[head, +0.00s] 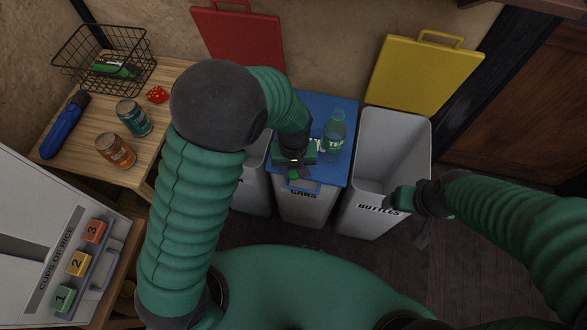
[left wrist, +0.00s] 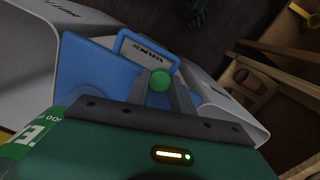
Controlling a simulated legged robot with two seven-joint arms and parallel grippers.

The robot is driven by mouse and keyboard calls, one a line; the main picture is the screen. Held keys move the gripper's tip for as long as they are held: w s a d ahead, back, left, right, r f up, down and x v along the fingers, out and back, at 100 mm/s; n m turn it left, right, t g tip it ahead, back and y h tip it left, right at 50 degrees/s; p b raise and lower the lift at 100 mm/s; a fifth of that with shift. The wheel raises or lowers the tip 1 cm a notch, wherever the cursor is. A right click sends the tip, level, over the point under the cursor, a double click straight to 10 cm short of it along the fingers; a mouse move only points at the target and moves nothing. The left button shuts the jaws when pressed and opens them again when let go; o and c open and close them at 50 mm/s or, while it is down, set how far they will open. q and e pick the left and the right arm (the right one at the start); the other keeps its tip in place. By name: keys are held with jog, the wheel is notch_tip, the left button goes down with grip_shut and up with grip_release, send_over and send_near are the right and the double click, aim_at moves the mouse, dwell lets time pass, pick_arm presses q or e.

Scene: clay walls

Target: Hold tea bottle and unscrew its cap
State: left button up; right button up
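The tea bottle (head: 335,136), green with a TEA label, stands upright on the blue lid (head: 346,108) of the middle bin. Part of its label (left wrist: 28,138) shows at the lower left of the left wrist view. My left gripper (head: 293,173) is over the front of the blue lid, left of the bottle and apart from it. Its fingers are closed around a small round green cap (left wrist: 160,80). Whether the bottle's neck is bare is too small to tell. My right gripper (head: 412,214) hangs empty by the BOTTLES bin; its finger opening is unclear.
The open BOTTLES bin (head: 404,128) has its yellow lid (head: 425,72) raised. Another bin with a red lid (head: 240,38) is at left, partly hidden by my arm. A wooden table (head: 75,150) holds two cans, a wire basket (head: 105,58) and a blue flashlight (head: 65,125).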

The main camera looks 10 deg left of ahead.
pick_arm(q)
jog(key=o, duration=0.4)
